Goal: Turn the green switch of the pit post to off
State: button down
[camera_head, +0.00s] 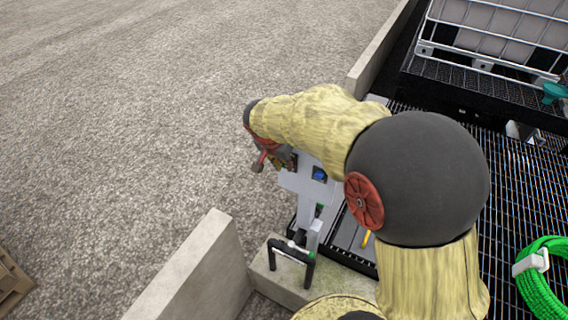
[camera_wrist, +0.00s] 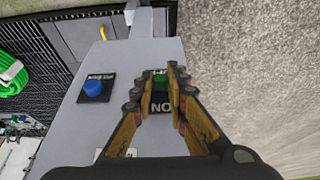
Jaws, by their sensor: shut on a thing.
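The pit post's grey panel (camera_wrist: 120,60) fills the middle of the wrist view. The green switch (camera_wrist: 159,82) sits on its right side, between the yellow finger pads of my gripper (camera_wrist: 156,88). My gripper is shut on the switch, with a finger on each side. The pads hide much of the switch, so its exact turn is hard to tell. A label above it is partly covered, and letters "NO" show below it. In the head view the post (camera_head: 308,188) stands below my arm, with my gripper (camera_head: 280,160) at its panel; the green switch is hidden there.
A blue knob (camera_wrist: 93,88) on a black plate sits left of the green switch; it also shows in the head view (camera_head: 319,174). Low concrete walls (camera_head: 205,262), a black pipe frame (camera_head: 290,262), grating and a green hose coil (camera_head: 540,285) are nearby. Gravel lies open at left.

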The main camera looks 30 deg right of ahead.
jog(key=shift+a+f+b, duration=0.1)
jog(key=shift+f+b, duration=0.15)
jog(key=shift+b, duration=0.7)
jog(key=f+t+h+b, duration=0.1)
jog(key=h+b, duration=0.1)
jog(key=b, duration=0.7)
jog(key=f+t+h+b, duration=0.1)
jog(key=t+h+b, duration=0.1)
jog(key=b, duration=0.8)
jog(key=f+t+h+b, duration=0.1)
jog(key=t+h+b, duration=0.1)
jog(key=b, duration=0.7)
jog(key=shift+s+a+f+h, duration=0.2)
jog(key=shift+s+a+h, duration=0.15)
jog(key=shift+h, duration=0.45)
jog(key=shift+t+h+b, duration=0.3)
jog(key=shift+h+b, duration=0.05)
jog(key=shift+h, duration=0.05)
jog(key=c, duration=1.8)
grip_release()
jog(key=shift+o, duration=0.2)
jog(key=v, duration=1.2)
